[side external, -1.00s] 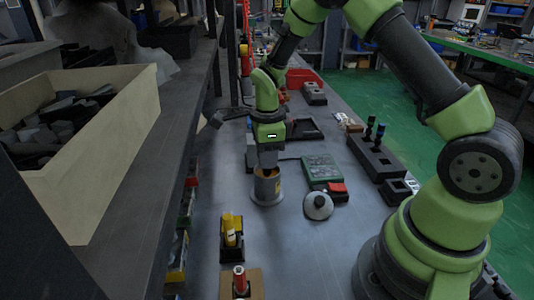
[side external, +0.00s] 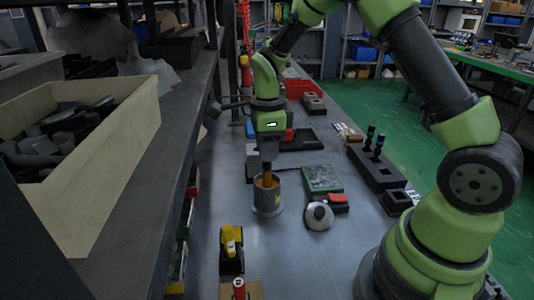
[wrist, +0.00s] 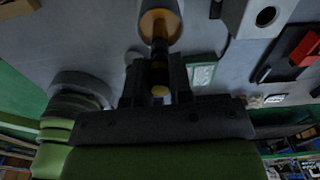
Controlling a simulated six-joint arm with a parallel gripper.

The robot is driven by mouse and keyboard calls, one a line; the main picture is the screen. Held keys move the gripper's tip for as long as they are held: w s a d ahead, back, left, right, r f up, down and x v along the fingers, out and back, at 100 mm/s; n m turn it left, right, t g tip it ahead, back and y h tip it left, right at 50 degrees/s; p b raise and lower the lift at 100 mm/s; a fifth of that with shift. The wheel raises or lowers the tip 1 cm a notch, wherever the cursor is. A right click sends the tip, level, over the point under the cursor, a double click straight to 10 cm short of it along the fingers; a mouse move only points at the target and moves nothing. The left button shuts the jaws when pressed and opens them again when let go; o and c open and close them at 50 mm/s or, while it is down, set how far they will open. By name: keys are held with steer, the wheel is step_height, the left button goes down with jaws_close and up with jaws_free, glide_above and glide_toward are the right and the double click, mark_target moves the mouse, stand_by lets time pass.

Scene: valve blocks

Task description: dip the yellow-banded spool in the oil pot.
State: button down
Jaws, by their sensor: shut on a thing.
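My gripper (side external: 267,164) is shut on the yellow-banded spool and holds it upright over the oil pot (side external: 268,201). An orange-yellow length of the spool (side external: 267,177) shows between the jaws and the pot mouth. Its lower end is hidden by the pot wall, so I cannot tell how deep it reaches. In the wrist view, the dark spool (wrist: 159,48) with a yellow end (wrist: 160,91) stands between the jaws, in line with the pot's orange interior (wrist: 160,24).
A round grey lid with a knob (side external: 319,216) lies right of the pot, beside a green box (side external: 322,180) and a red piece (side external: 338,199). A dark rack (side external: 377,165) holds blue-topped spools. A yellow part (side external: 231,240) and red-topped spool (side external: 239,288) stand in front. A shelf edges the left.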

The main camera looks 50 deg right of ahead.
steer(key=shift+r, duration=1.55)
stand_by(0.4)
steer(key=shift+r, duration=1.5)
